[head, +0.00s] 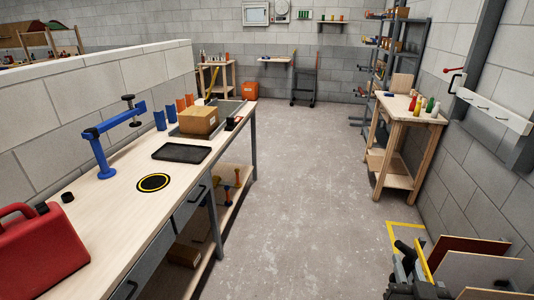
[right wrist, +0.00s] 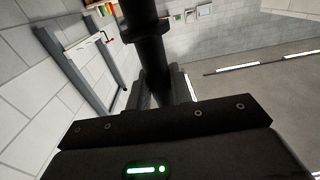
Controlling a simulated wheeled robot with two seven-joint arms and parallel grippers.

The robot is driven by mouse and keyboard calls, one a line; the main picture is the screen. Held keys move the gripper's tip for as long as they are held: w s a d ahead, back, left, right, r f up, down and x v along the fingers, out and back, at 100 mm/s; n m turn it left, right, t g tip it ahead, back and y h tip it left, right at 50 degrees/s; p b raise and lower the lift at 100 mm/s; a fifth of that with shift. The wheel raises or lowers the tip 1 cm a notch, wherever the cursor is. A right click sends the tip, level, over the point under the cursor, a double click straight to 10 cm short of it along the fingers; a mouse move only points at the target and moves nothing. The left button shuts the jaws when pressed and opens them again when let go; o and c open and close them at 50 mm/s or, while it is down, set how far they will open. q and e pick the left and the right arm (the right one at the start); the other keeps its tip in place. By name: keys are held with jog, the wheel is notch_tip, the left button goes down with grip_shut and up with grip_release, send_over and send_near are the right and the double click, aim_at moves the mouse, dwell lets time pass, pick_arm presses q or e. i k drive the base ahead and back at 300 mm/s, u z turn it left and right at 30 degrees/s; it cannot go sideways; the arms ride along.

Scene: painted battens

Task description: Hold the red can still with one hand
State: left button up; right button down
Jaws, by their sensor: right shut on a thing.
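A red can (head: 42,250) with a moulded handle stands upright on the near left end of the long workbench, partly cut off by the picture's left edge. No gripper touches the part I see. My right gripper (head: 408,252) is low at the bottom right of the head view, far from the can. It is shut on a black rod-like thing, which rises between its fingers in the right wrist view (right wrist: 148,45); what it is I cannot tell. My left gripper is not in view.
The workbench (head: 118,195) holds a black cap (head: 67,197), a yellow-ringed black disc (head: 153,182), a blue clamp stand (head: 100,150), a black tray (head: 181,152) and a cardboard box (head: 199,121). Panels (head: 470,265) lean at right. The middle floor (head: 300,190) is clear.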

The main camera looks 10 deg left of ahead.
aim_at(52, 278)
jog(key=i, duration=1.5)
jog(key=u, duration=1.85)
